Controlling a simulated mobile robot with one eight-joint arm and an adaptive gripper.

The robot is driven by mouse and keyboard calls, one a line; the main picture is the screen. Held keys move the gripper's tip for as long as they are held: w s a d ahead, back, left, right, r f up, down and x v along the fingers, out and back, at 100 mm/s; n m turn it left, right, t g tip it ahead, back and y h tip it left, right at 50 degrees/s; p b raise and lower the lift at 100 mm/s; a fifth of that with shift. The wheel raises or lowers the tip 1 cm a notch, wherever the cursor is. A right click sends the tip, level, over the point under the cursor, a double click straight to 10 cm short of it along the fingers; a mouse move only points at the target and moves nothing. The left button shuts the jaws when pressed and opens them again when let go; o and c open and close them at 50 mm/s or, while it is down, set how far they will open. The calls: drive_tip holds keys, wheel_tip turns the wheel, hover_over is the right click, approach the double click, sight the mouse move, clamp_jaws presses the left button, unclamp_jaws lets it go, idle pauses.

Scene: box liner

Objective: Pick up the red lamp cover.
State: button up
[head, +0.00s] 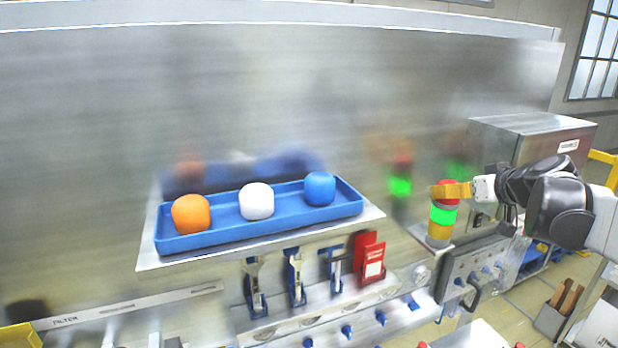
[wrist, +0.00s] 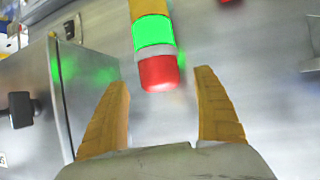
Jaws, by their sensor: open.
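The red lamp cover (head: 446,203) is the top section of an upright signal lamp, above a lit green section (head: 442,216) and an orange one (head: 439,231). My gripper (head: 438,191) is at the lamp's top, its yellow fingers partly hiding the cover in the head view. In the wrist view, the red lamp cover (wrist: 160,73) has its rounded end between the tips of my open gripper (wrist: 161,79). A gap shows on each side, and the fingers do not appear to touch it. A grey ring separates red from green.
A blue tray (head: 270,227) holds an orange, a white and a blue block on a shelf at left. Tools and a red holder (head: 369,262) hang below. A metal box (head: 535,135) stands behind my arm. The shiny back wall (head: 300,90) mirrors the lamp.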

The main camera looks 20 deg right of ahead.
drive_tip(key=x, duration=0.3)
drive_tip(key=shift+w+d+f, duration=0.15)
drive_tip(key=shift+w, duration=0.1)
drive_tip(key=shift+s, duration=0.25)
drive_tip(key=c, duration=1.3)
